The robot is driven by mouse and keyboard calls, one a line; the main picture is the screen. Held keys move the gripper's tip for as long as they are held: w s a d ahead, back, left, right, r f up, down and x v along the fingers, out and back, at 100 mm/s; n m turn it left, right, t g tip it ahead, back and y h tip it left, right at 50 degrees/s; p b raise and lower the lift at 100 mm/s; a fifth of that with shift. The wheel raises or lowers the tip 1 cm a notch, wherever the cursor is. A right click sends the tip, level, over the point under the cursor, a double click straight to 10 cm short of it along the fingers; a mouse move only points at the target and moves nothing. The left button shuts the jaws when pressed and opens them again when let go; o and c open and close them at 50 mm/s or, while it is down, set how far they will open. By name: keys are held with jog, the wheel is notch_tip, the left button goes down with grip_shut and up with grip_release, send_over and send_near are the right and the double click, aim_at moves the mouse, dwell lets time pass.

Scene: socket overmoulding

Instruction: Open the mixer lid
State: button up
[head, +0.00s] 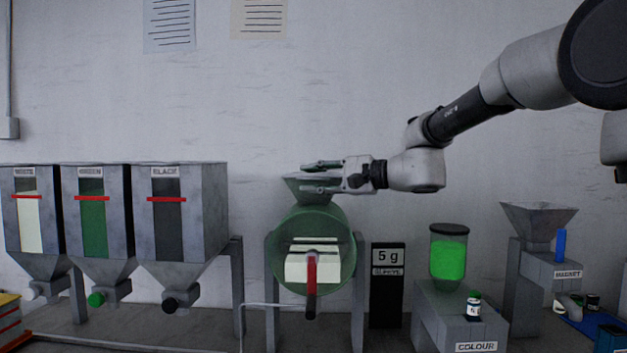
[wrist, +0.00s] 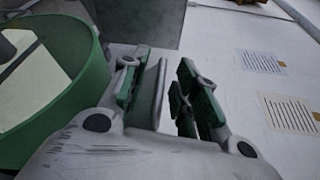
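The mixer is a green see-through drum (head: 343,232) on grey legs, with pale material inside and a red handle (head: 311,273) on its front. A grey hopper (head: 299,187) sits on top of the drum. My gripper (head: 319,178) lies level at the hopper's top, one finger above the other, pointing left. In the wrist view my gripper (wrist: 160,88) has its green-padded fingers apart. A thin grey edge stands between them; I cannot tell whether it is the mixer lid. The drum (wrist: 85,95) is at left. The fingers hide part of the hopper's top.
Three grey bins (head: 190,235) with red bands stand at left. A black 5 g display (head: 388,285) stands right of the mixer. Further right are a colour unit (head: 460,310) with a green jar (head: 449,260) and a magnet hopper (head: 538,220).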

jog(key=shift+w+a, duration=0.1)
jog(key=shift+a, duration=0.05)
grip_shut()
